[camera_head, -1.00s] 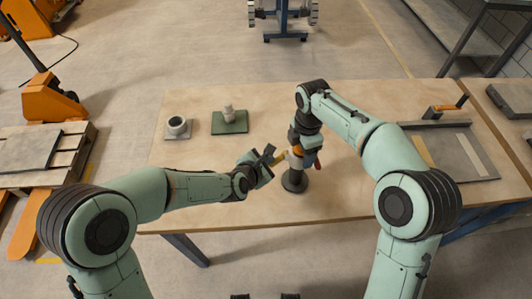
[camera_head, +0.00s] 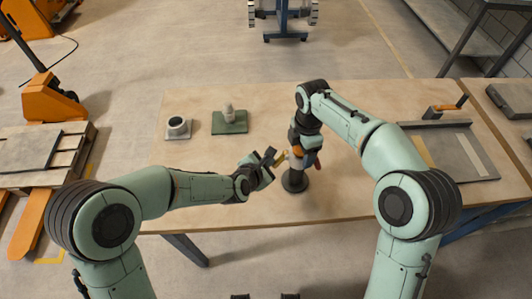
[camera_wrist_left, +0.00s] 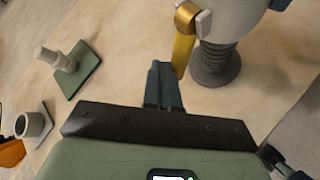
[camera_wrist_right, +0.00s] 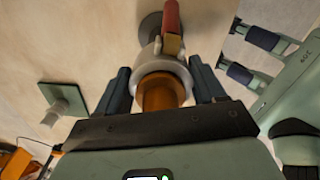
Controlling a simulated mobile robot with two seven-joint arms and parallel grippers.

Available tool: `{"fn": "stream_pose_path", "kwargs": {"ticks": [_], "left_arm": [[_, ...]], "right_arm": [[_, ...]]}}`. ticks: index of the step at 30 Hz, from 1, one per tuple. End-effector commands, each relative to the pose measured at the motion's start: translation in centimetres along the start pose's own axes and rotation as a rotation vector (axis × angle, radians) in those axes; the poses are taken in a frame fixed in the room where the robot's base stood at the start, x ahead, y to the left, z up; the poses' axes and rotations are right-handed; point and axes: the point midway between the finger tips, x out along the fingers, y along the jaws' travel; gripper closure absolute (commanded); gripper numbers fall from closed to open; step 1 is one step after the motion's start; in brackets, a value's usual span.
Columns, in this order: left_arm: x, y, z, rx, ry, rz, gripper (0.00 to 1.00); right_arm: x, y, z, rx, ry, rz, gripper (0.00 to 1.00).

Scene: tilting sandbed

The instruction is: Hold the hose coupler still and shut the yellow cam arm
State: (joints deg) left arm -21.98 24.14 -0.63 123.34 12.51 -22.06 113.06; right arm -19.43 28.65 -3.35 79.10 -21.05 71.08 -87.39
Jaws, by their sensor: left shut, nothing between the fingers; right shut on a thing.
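The hose coupler (camera_head: 297,161) stands upright on a dark ribbed base (camera_head: 294,182) near the table's front edge. Its pale body and orange-brown top (camera_wrist_right: 160,92) show between the fingers of my right gripper (camera_wrist_right: 163,82), which is shut on it from above. The yellow cam arm (camera_head: 282,157) is on the coupler's left side. In the left wrist view the yellow arm (camera_wrist_left: 183,45) hangs down from its pivot, close beside my left fingertips. My left gripper (camera_wrist_left: 163,68) is shut and empty; contact with the arm cannot be told. A red arm (camera_wrist_right: 172,28) sits on another side.
A green plate with a pale fitting (camera_head: 230,122) and a grey cup-like part on a plate (camera_head: 177,128) lie at the back left of the table. A grey framed tray (camera_head: 460,150) lies at the right. The tabletop (camera_head: 210,160) between is bare.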

Motion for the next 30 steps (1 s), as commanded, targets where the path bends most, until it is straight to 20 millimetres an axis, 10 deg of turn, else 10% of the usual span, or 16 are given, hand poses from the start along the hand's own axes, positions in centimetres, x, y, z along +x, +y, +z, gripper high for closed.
{"fn": "stream_pose_path", "kwargs": {"ticks": [30], "left_arm": [[-1.3,0.9,0.9,-0.001,0.001,0.000,1.00]], "right_arm": [[-0.1,0.1,0.0,0.001,0.000,0.003,0.78]]}}
